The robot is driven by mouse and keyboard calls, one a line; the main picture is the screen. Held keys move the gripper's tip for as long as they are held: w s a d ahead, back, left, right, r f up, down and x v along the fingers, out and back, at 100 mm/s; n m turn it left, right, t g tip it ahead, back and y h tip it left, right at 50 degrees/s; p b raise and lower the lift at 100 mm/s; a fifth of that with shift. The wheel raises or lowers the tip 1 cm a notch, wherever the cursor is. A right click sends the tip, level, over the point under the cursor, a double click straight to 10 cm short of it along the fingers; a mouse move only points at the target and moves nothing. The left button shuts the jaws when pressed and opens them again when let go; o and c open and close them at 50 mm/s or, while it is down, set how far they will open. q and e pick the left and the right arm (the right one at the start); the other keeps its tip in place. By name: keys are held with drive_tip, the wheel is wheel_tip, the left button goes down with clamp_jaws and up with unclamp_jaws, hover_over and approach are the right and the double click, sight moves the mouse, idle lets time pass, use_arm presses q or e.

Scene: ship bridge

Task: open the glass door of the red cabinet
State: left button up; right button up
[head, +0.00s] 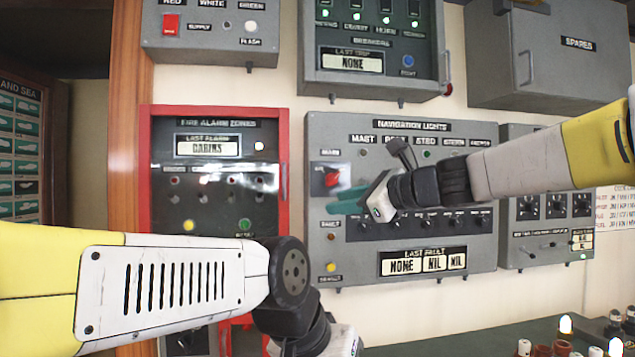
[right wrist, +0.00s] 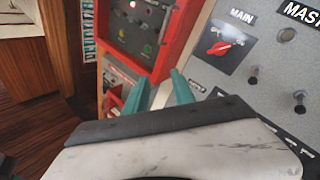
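The red cabinet (head: 146,165) hangs on the wall left of centre in the head view, marked fire alarm zones. Its glass door looks shut, with a pale vertical handle (head: 283,181) on the right side. The red frame and handle (right wrist: 167,22) also show in the right wrist view. My right gripper (head: 345,202) is in front of the navigation lights panel, right of the handle and apart from it. Its teal fingers (right wrist: 162,90) are spread and empty. My left arm covers the cabinet's lower part; its gripper's body shows at the bottom edge, with the fingers out of sight.
The grey navigation lights panel (head: 400,268) with a red switch (head: 332,178) is right beside the cabinet. Grey boxes (head: 210,50) hang above. A second red unit (right wrist: 122,85) sits below the cabinet. A dark desk (head: 470,343) with small items is at the lower right.

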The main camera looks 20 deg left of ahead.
sight(288, 180)
drive_tip(key=w+a+r+m, duration=0.1)
drive_tip(key=w+a+m, duration=0.1)
drive_tip(key=a, duration=0.3)
drive_tip(key=w+a+r+m+y, duration=0.1)
drive_tip(key=w+a+m, duration=0.1)
drive_tip(key=a, duration=0.3)
drive_tip(key=w+a+r+m+y, duration=0.1)
drive_tip(key=w+a+r+m, duration=0.1)
drive_tip(key=a, duration=0.3)
drive_tip(key=shift+w+a+r+t, duration=0.1)
drive_tip(key=shift+w+a+t, duration=0.1)
drive_tip(key=shift+a+t, duration=0.15)
clamp_jaws()
idle(0.6)
